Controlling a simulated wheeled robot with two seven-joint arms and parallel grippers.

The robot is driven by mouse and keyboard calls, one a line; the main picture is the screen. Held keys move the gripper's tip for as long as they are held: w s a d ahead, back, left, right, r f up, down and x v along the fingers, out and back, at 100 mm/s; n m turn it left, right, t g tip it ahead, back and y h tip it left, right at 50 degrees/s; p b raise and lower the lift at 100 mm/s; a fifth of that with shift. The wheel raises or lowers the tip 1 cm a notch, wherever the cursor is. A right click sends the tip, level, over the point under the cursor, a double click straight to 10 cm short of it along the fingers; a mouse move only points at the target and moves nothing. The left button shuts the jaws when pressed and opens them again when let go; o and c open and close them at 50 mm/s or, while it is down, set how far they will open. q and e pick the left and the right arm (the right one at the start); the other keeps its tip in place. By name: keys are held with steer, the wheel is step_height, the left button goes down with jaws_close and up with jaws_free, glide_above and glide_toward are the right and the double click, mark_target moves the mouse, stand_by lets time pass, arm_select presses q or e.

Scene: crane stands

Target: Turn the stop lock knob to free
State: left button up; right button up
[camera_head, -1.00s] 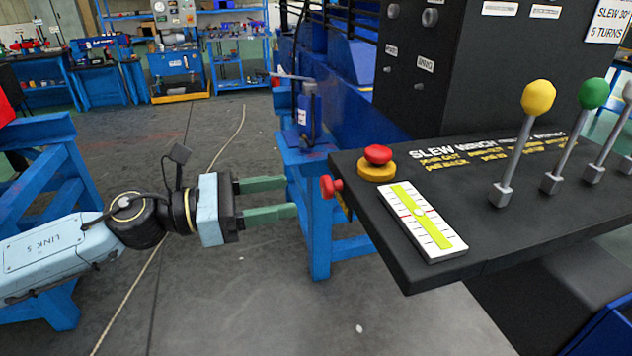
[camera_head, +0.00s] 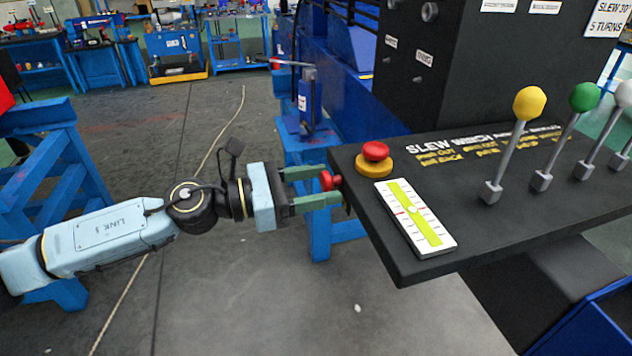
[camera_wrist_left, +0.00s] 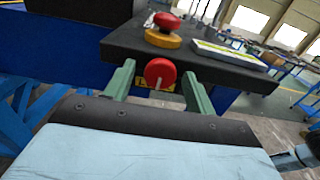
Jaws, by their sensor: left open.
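The stop lock knob appears to be the red knob (camera_head: 328,180) on the left edge of the black console (camera_head: 420,262). My left gripper (camera_head: 330,186) is open, with one green finger on each side of the knob. In the left wrist view the red knob (camera_wrist_left: 160,73) stands between the two fingers (camera_wrist_left: 159,84), with a visible gap to each; a pale line runs down its face. A yellow label is partly visible behind it. A red mushroom button on a yellow base (camera_head: 375,158) sits on the console top above. My right gripper is not in view.
A white and yellow-green scale plate (camera_head: 415,218) lies on the console. Levers with yellow (camera_head: 529,103), green (camera_head: 585,97) and white knobs stand to the right. A blue stand (camera_head: 305,160) is behind my gripper. The floor below is mostly clear.

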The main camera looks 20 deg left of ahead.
arm_select(q)
steer(key=c, duration=0.9)
steer(key=shift+c, duration=0.2)
steer(key=shift+n, duration=0.3)
steer(key=n+p, duration=0.2)
steer(key=n, duration=0.1)
steer(key=shift+r+p, duration=0.15)
steer(key=shift+p, duration=0.2)
steer(key=n+p, duration=0.3)
steer(key=n, duration=0.2)
steer(key=shift+n+p, duration=0.35)
steer(key=shift+n, duration=0.05)
steer(key=n+p, duration=0.3)
steer(key=n, duration=0.1)
steer(key=shift+r+n, duration=0.1)
steer(key=shift+n, duration=0.2)
steer(key=shift+n+p, duration=1.45)
steer(key=shift+n, duration=0.55)
